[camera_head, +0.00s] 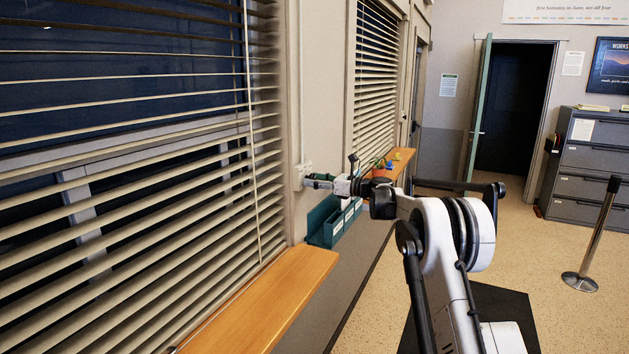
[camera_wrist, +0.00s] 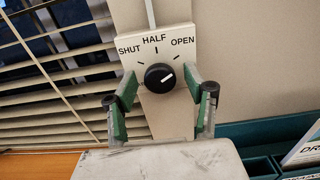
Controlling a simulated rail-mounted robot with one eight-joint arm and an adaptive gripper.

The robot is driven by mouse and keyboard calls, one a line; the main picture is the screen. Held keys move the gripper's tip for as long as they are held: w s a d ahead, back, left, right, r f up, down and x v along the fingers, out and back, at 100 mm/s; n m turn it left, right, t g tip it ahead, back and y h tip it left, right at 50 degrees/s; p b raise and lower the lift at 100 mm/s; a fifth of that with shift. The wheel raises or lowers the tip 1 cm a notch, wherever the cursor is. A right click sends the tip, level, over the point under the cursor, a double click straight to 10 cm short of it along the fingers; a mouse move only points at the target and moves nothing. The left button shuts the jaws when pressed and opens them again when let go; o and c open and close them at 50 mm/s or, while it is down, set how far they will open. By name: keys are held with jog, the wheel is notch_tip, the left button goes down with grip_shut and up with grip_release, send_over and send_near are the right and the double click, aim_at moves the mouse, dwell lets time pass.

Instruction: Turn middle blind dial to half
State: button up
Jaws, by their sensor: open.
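In the wrist view a black round dial (camera_wrist: 159,77) sits on a pale plate (camera_wrist: 128,46) marked SHUT, HALF and OPEN. Its white mark points right and slightly up, on the OPEN side. My gripper (camera_wrist: 160,73) is open, with one green-padded finger on each side of the dial. I cannot tell whether either finger touches it. In the head view my gripper (camera_head: 319,181) is at the wall plate (camera_head: 301,176) between two blinds; the dial itself is hidden there.
A teal wall holder (camera_head: 324,224) hangs just below my gripper; it shows at lower right in the wrist view (camera_wrist: 262,134). Slatted blinds (camera_head: 170,190) and a wooden sill (camera_head: 265,300) are on the left. A second sill (camera_head: 400,160) holds a potted plant farther along.

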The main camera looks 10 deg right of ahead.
jog(key=shift+c, duration=0.5)
jog(key=c, duration=1)
jog(key=shift+c, duration=0.4)
jog(key=shift+f+n+b, duration=0.1)
jog(key=shift+n+b, duration=0.2)
jog(key=shift+b, duration=0.05)
jog(key=n+b, duration=0.6)
jog(key=n, duration=0.5)
